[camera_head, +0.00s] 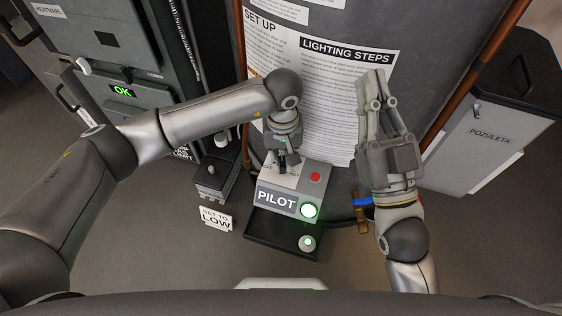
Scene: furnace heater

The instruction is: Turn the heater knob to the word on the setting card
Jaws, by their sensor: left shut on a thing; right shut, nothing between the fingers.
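The heater control box, with a grey panel marked PILOT (276,199), stands low in front of the furnace. My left gripper (283,164) points down onto the pale upper face of this box and is shut on what appears to be the knob, which the fingers hide. The knob's pointer and the words around it cannot be read. The setting card (216,219) reads "SET TO LOW" and is left of the box. My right gripper (374,88) is shut and empty, raised in front of the lighting steps sheet.
Another pale green-lit button (307,243) sits below. A green OK display (123,91) is at left. Copper pipes (480,75) flank the furnace. A blue-handled valve (362,202) is right of the box.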

